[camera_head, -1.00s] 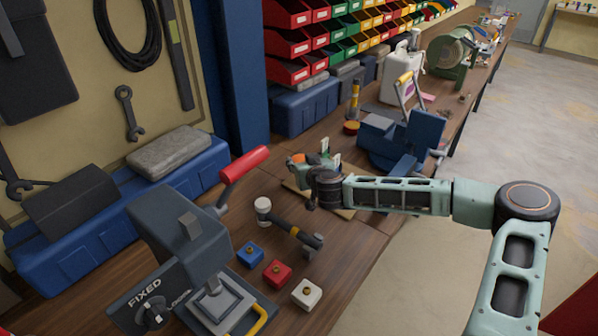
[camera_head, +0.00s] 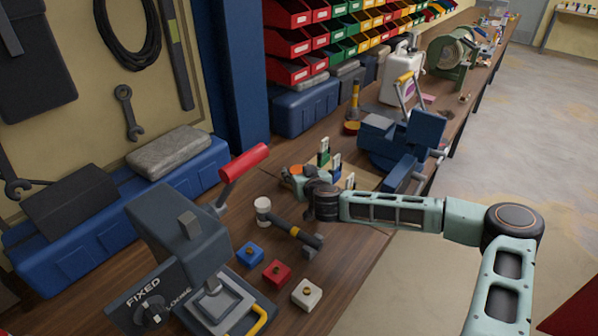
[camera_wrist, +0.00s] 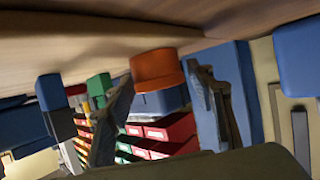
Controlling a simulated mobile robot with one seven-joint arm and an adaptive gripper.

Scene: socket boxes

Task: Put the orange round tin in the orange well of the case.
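The orange round tin (camera_wrist: 157,70) sits between the two fingertips of my gripper (camera_wrist: 160,85) in the wrist view, with a finger against each side. In the head view a bit of the orange tin (camera_head: 296,170) shows at my gripper (camera_head: 294,178), low over the bench. Whether the tin touches the wood, I cannot tell. A flat tan board, seemingly the case (camera_head: 367,180), lies behind and right of my gripper, partly hidden by it. Green (camera_head: 323,153), blue (camera_head: 336,163) and white-topped (camera_head: 350,181) uprights stand there. I cannot make out an orange well.
A hammer (camera_head: 288,229) and blue (camera_head: 250,254), red (camera_head: 276,273) and white (camera_head: 307,294) blocks lie nearer on the bench. A press with a red handle (camera_head: 244,163) stands left. A blue vise (camera_head: 402,139) stands behind right. An amber-handled tool (camera_head: 354,100) stands at the back.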

